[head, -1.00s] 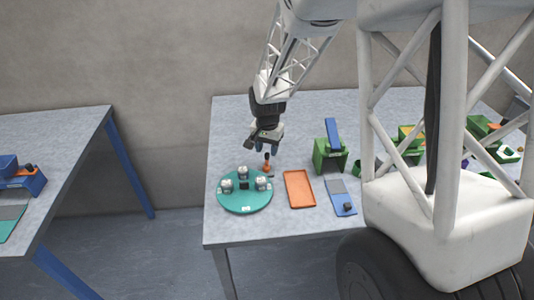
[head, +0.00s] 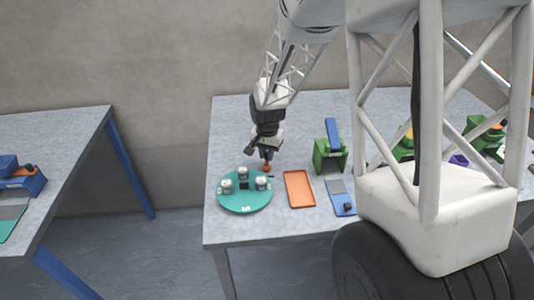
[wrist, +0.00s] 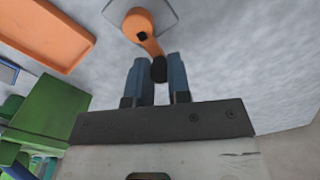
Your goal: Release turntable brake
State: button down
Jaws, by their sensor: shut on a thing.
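The turntable (head: 232,204) is a round teal disc on the grey table, with several small white containers and a dark block on it. The brake lever (wrist: 138,22) is an orange arm with a dark knob, mounted on a grey plate beside the disc. In the head view the orange lever (head: 267,169) is mostly hidden under my gripper (head: 266,156). In the wrist view my gripper (wrist: 158,72) has its two blue fingers on either side of the dark knob, shut on it.
An orange tray (head: 299,189) lies right of the turntable; it also shows in the wrist view (wrist: 45,32). The table behind the gripper is bare.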

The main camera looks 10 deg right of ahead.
jog(key=shift+a+n, duration=0.3)
jog(key=shift+n, duration=0.8)
jog(key=c, duration=1.1)
grip_release()
jog(key=shift+o, duration=0.2)
jog(key=shift+r, duration=0.1)
jog(key=shift+r, duration=3.85)
jog(key=shift+r, duration=0.1)
